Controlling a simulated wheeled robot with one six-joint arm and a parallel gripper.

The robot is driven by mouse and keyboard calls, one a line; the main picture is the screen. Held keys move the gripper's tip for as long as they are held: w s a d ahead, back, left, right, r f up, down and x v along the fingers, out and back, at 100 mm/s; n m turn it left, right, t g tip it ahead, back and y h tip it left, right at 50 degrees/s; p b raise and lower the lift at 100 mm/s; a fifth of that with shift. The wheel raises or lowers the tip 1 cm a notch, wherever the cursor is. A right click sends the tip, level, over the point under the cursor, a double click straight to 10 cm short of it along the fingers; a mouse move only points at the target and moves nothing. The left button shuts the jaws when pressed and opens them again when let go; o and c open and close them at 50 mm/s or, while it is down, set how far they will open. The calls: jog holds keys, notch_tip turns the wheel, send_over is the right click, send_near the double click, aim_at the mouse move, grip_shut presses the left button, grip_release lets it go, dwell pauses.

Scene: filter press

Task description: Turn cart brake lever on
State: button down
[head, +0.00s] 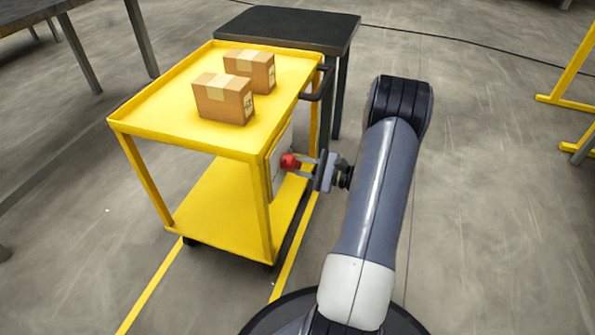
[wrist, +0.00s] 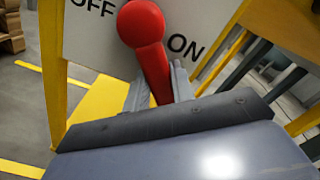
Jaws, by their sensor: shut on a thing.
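The yellow cart (head: 185,143) stands left of my arm. A white plate (wrist: 88,40) on its side carries the words OFF at left and ON at right. The red brake lever (wrist: 143,27) has a round knob at its top and a shaft that slants down to the right. The knob lies between the two words. My gripper (wrist: 155,92) is shut on the lever's shaft, one finger on each side. In the head view the red lever (head: 290,161) shows at the tips of my gripper (head: 307,164). The lever's lower end is hidden by my gripper.
Two cardboard boxes (head: 222,98) (head: 250,68) sit on the cart's top. A dark table (head: 295,27) stands behind the cart. Yellow rails (head: 567,75) stand at far right. The floor right of my arm is clear.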

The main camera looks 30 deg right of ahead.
jog(key=shift+w+d+r+n, duration=0.1)
jog(key=shift+r+n, duration=0.05)
jog(key=shift+n, duration=0.25)
jog(key=c, duration=1.2)
grip_release()
jog(key=p+v, duration=0.3)
jog(key=v, duration=0.8)
jog(key=shift+w, duration=0.1)
